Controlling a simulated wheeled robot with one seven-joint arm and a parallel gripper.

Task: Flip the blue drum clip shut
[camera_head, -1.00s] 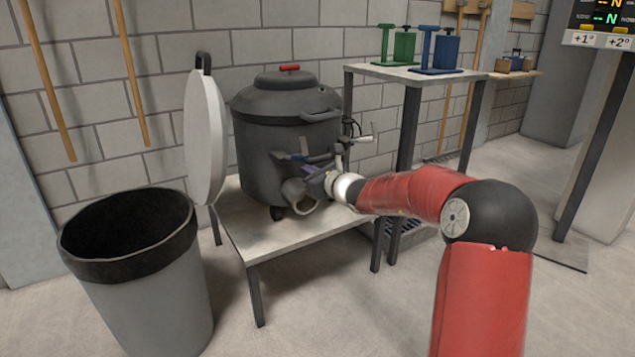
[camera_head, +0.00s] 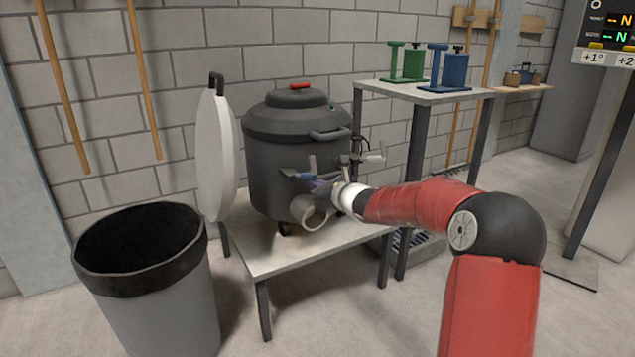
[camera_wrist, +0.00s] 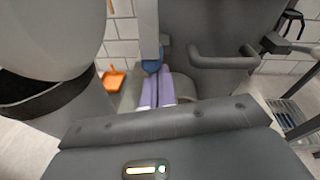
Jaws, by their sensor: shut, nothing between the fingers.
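The dark grey drum (camera_head: 285,140) stands on a low table, with a red handle on its top. The blue clip (camera_head: 294,174) is on the drum's front, partly hidden by my gripper (camera_head: 317,184). In the wrist view the clip shows as a small blue part (camera_wrist: 152,65) below a grey upright bar, just beyond my fingertips. My gripper (camera_wrist: 157,88) has lavender fingers that are together and empty, close to the clip. I cannot tell whether they touch it.
The low table (camera_head: 275,258) carries the drum. A short pipe (camera_head: 309,213) sticks out below my gripper. A white round lid (camera_head: 213,155) stands upright to the left. A grey bin (camera_head: 160,310) stands at front left. A higher table (camera_head: 395,90) holds green and blue stands.

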